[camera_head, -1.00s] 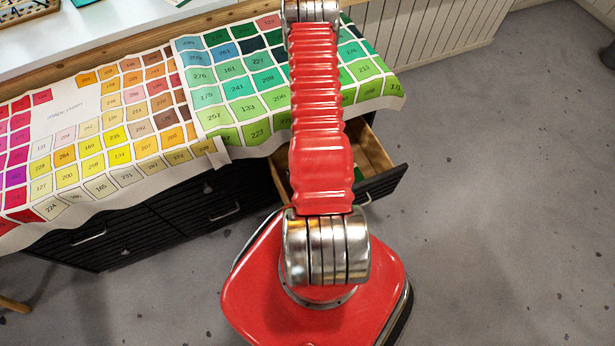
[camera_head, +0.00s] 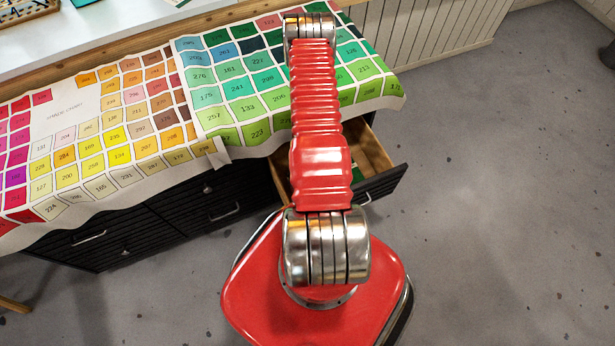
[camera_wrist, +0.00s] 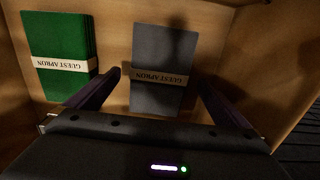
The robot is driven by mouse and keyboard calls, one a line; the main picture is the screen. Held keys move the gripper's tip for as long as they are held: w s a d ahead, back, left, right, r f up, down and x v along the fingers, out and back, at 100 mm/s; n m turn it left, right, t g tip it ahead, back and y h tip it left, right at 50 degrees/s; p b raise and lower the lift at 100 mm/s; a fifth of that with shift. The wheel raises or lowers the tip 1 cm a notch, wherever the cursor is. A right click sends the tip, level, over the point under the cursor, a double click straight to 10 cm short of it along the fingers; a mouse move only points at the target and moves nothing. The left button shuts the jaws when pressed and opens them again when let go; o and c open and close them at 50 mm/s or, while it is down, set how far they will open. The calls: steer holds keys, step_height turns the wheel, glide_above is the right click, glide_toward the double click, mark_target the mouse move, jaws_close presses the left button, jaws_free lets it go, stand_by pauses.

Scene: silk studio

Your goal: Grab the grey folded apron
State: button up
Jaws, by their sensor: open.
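The grey folded apron (camera_wrist: 161,50) lies flat in an open wooden drawer in the wrist view, with a pale band reading "GUEST APRON" around it. My gripper (camera_wrist: 154,86) is open and empty of anything. Its two dark fingers stand on either side of the lower part of the grey apron, which shows between them. I cannot tell how far above the apron the fingers are. The gripper is not visible in the head view, where my arm hides much of the drawer.
A green folded apron (camera_wrist: 60,55) with a similar band lies left of the grey one, near my left finger. The drawer (camera_head: 376,158) juts from a black cabinet (camera_head: 170,215) under a table covered by a colour chart (camera_head: 105,125). Grey floor (camera_head: 500,200) is clear to the right.

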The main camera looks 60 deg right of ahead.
steer(key=shift+w+d+f, duration=0.1)
steer(key=shift+f, duration=1.55)
steer(key=c, duration=1.3)
steer(key=shift+r, duration=0.1)
steer(key=shift+r, duration=4.95)
